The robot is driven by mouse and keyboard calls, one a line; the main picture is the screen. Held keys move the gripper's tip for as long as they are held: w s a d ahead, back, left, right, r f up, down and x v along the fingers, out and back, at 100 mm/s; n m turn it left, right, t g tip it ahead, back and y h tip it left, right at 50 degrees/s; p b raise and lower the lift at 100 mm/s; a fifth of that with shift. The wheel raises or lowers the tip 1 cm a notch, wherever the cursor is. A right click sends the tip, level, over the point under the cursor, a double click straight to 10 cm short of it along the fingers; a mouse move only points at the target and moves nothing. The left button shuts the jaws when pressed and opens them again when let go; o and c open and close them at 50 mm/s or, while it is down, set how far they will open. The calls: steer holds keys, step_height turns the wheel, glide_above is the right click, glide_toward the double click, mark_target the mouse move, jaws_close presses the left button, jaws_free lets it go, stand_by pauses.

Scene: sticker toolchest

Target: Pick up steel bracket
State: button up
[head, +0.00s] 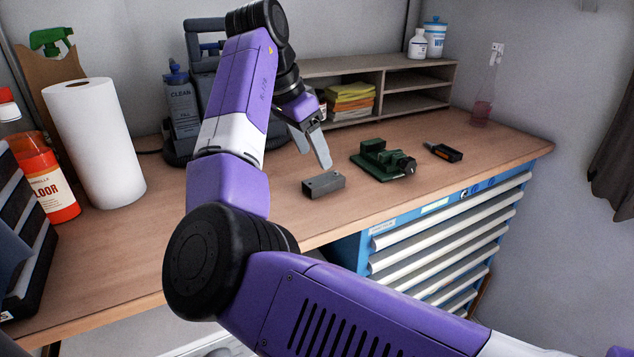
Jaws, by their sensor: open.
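The steel bracket (324,185) looks like a small dark grey block with holes. It lies on the wooden workbench (430,195), near the front edge. My gripper (312,159) is open and empty just above and behind the bracket, with its fingers pointing down. It appears apart from the bracket. The bracket is mostly unobstructed in the head view.
A wooden shelf unit (418,88) stands behind. A paper towel roll (95,143) and red floor-cleaner bottle (40,175) stand left. Blue drawers (440,235) are below.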

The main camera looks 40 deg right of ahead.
mark_target(323, 179)
steer(key=shift+a+p+x, duration=0.15)
steer(key=shift+x, duration=1.75)
steer(key=shift+a+p+x, duration=0.15)
steer(key=shift+x, duration=1.75)
steer(key=shift+f, duration=0.1)
jaws_close()
